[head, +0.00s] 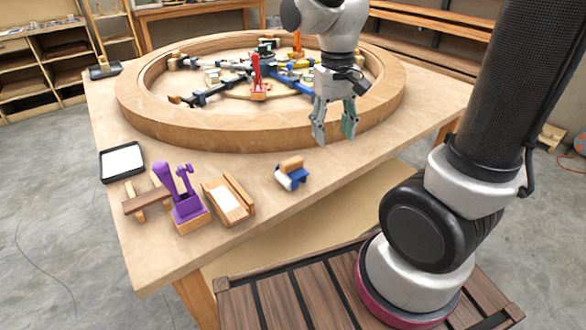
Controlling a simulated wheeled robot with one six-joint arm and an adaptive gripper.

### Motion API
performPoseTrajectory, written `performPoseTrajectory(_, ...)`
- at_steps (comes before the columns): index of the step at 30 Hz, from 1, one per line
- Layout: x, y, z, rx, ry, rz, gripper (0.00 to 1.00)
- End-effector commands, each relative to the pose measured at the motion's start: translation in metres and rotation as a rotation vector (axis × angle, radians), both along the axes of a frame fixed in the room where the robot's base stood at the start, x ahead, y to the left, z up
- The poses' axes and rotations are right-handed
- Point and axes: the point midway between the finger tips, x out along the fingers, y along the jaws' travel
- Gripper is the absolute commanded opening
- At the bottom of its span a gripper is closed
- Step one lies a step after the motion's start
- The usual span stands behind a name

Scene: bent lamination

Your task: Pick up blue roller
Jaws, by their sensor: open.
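The blue roller (291,176) lies on the table near its front edge, in the middle of the head view. It has a blue frame, a pale roller part and a wooden piece on top. My gripper (334,134) hangs pointing down, behind and to the right of the roller in the picture, in front of the ring's rim. Its fingers are apart with nothing between them. It does not touch the roller.
A large wooden ring (210,135) with clamps inside fills the table's back. Left of the roller are a wooden box (228,200), a purple clamp (184,203), a wooden piece (146,201) and a black-rimmed tray (121,161). The table top (375,152) right of the roller is clear.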

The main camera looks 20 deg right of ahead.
Motion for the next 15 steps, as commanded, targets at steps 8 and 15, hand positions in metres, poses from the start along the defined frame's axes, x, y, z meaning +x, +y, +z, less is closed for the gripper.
performPoseTrajectory(8, 0.062, 0.052, -0.068, -0.068, 0.028, -0.603, 0.52)
performPoseTrajectory(15, 0.093, 0.062, -0.064, -0.022, -0.05, -1.082, 0.52)
